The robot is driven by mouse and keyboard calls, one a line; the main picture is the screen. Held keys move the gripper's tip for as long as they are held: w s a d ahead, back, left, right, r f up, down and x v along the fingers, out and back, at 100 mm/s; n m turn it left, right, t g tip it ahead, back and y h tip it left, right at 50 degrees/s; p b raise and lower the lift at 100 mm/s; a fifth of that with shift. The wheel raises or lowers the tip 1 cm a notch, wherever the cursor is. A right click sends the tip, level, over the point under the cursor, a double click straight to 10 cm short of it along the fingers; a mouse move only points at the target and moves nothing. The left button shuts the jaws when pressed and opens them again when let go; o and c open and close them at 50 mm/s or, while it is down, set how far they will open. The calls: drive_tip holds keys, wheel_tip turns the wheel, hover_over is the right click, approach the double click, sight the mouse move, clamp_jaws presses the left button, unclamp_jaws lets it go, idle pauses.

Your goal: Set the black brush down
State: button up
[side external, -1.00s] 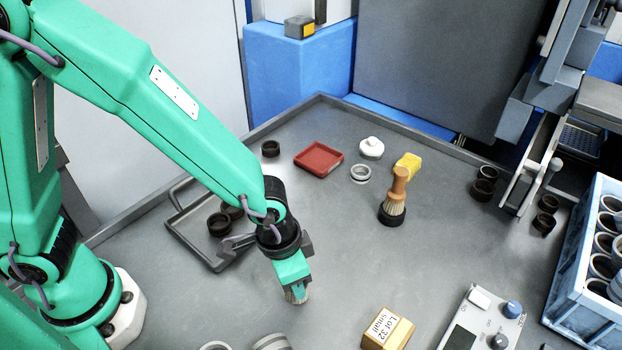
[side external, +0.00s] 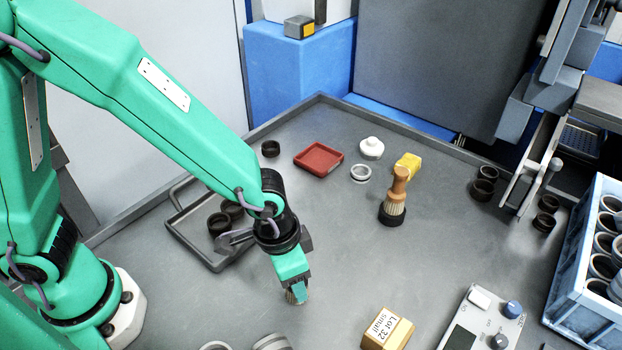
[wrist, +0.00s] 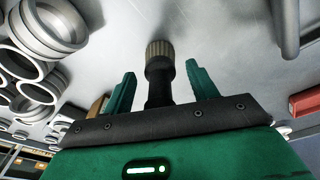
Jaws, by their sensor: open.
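The black brush (wrist: 160,92) shows in the wrist view, with its pale bristle end (wrist: 159,48) pointing away from me. My gripper (wrist: 161,70) is open around it, with a visible gap between the handle and each finger. In the side external view my gripper (side external: 288,272) points down above the bench left of centre, and the bristles (side external: 298,293) show just below it. The handle is hidden there by the gripper. I cannot tell for sure whether the bristles touch the bench.
A grey tray (side external: 178,229) with dark rings lies left of my gripper. Grey rings (side external: 272,342) lie in front. A labelled box (side external: 400,332) stands to the right; bench between is clear.

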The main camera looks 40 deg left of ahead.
wheel_tip(320, 180, up, 11)
drive_tip(key=s+a, duration=0.1)
drive_tip(key=shift+f, duration=0.15)
idle(0.4)
idle(0.4)
drive_tip(key=s+a+r+n+t, duration=0.1)
drive_tip(key=a+r+n, duration=0.1)
drive_tip(key=a, duration=0.5)
drive_tip(key=s+a+r+n+t, duration=0.1)
drive_tip(key=a+r, duration=0.3)
drive_tip(key=a, duration=0.4)
drive_tip(key=s+a+r+n+t+y, duration=0.1)
drive_tip(key=s+a+r+n+t, duration=0.1)
drive_tip(key=a, duration=0.5)
drive_tip(key=shift+a+r+n, duration=0.3)
drive_tip(key=shift+r, duration=0.5)
